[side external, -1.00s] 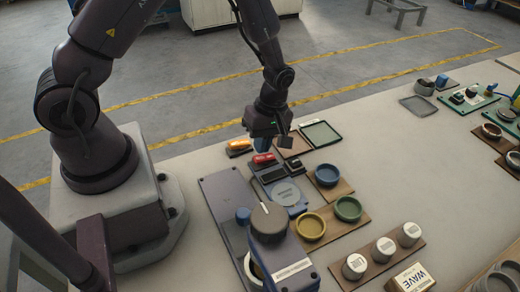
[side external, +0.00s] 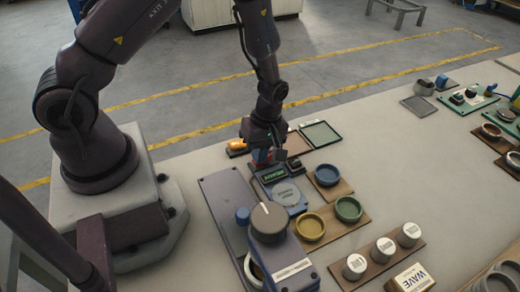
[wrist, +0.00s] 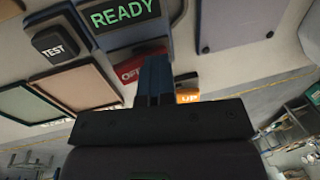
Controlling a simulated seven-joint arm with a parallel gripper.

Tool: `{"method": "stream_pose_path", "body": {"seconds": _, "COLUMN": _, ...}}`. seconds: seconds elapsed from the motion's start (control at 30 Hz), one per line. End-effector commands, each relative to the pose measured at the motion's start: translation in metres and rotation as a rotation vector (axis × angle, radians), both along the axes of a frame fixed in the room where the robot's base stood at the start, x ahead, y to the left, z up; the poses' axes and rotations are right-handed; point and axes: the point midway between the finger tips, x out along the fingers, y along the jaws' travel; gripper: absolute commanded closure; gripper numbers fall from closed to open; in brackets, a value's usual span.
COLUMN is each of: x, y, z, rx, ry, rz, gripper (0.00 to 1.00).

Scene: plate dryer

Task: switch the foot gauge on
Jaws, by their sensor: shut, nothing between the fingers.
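In the wrist view the display (wrist: 122,14) reads READY. A red switch (wrist: 130,72) marked OFF lies beside the display in the wrist view, partly covered by my fingers. My gripper (side external: 262,157) points down over that switch, its blue fingers shut and empty. In the wrist view my fingertips (wrist: 154,60) overlap the switch's edge; I cannot tell whether they press on it. A black TEST button (wrist: 55,48) sits near the display.
An orange switch (side external: 237,145) marked UP in the wrist view (wrist: 187,97) is close to my fingers. A blue machine with a dial (side external: 269,218) stands in front. Blue (side external: 327,175), green (side external: 348,209) and yellow (side external: 310,227) cups are to the right.

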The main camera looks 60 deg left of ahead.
Motion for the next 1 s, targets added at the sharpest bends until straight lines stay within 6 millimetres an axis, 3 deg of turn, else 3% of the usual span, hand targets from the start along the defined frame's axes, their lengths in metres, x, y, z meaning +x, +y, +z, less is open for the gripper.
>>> {"method": "stream_pose_path", "body": {"seconds": 0.03, "x": -0.012, "y": 0.000, "z": -0.012, "rx": 0.002, "ry": 0.032, "rz": 0.000, "gripper": 1.00}}
{"method": "stream_pose_path", "body": {"seconds": 0.47, "x": -0.009, "y": -0.001, "z": -0.011, "rx": 0.000, "ry": 0.030, "rz": -0.001, "gripper": 1.00}}
{"method": "stream_pose_path", "body": {"seconds": 0.87, "x": 0.006, "y": -0.003, "z": -0.004, "rx": -0.002, "ry": 0.023, "rz": -0.003, "gripper": 1.00}}
{"method": "stream_pose_path", "body": {"seconds": 1.0, "x": 0.003, "y": -0.003, "z": 0.009, "rx": -0.002, "ry": 0.024, "rz": -0.004, "gripper": 1.00}}
